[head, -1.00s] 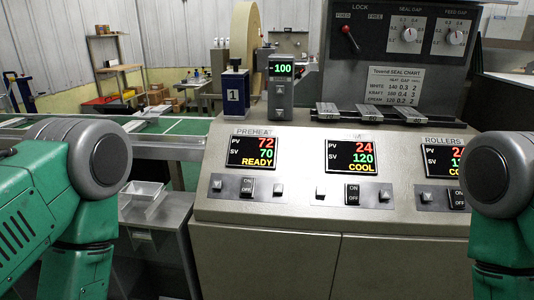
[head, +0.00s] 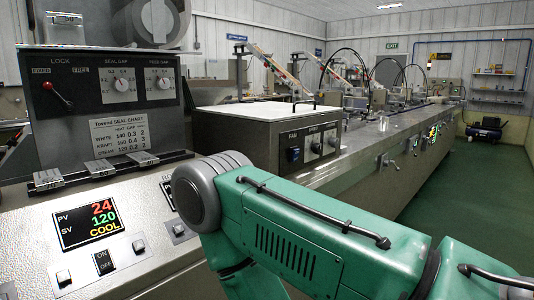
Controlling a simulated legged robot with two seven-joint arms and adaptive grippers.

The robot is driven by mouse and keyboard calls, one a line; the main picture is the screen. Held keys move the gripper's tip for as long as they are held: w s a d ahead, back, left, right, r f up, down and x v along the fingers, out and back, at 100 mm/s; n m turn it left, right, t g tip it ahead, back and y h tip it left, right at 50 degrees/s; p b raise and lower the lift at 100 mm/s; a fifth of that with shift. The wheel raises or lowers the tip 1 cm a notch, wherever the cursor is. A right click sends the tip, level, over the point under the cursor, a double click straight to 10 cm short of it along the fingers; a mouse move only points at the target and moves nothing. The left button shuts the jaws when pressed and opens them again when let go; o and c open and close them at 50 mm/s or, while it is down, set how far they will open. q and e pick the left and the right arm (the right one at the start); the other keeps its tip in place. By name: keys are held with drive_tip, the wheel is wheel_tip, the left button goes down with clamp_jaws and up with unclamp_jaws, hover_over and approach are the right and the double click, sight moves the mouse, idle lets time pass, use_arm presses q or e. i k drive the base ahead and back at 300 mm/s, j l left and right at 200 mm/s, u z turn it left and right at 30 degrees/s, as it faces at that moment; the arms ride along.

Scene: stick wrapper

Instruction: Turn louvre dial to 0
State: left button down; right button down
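I cannot pick out a dial that reads as louvre. A grey box to the right of the control panel has a front plate with a blue switch (head: 293,154) and small dials (head: 316,146); their labels and settings are too small to read surely. The seal gap dial (head: 121,86) and the feed gap dial (head: 163,83) are on the dark upright panel at the left. My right arm crosses the lower right, but its gripper is out of view. My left gripper is also out of view.
The preheat console's screen (head: 87,223) reads 24, 120, COOL. A red-knobbed lock lever (head: 57,95) is on the upright panel. Metal bars (head: 92,170) lie on the ledge below it. A long machine bench (head: 380,140) runs back right beside clear green floor (head: 470,200).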

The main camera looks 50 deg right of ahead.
sight(334, 142)
drive_tip(key=z, duration=1.8)
drive_tip(key=i+l+u, duration=0.15)
drive_tip(key=u, duration=0.2)
drive_tip(key=l+u, duration=0.35)
drive_tip(key=i+l+u, duration=0.15)
drive_tip(key=l, duration=0.5)
drive_tip(key=i+l+u, duration=0.15)
drive_tip(key=l, duration=0.45)
drive_tip(key=i+l+u, duration=0.15)
drive_tip(key=l, duration=0.5)
drive_tip(key=l+u, duration=0.15)
drive_tip(key=l, duration=0.55)
drive_tip(key=i, duration=0.05)
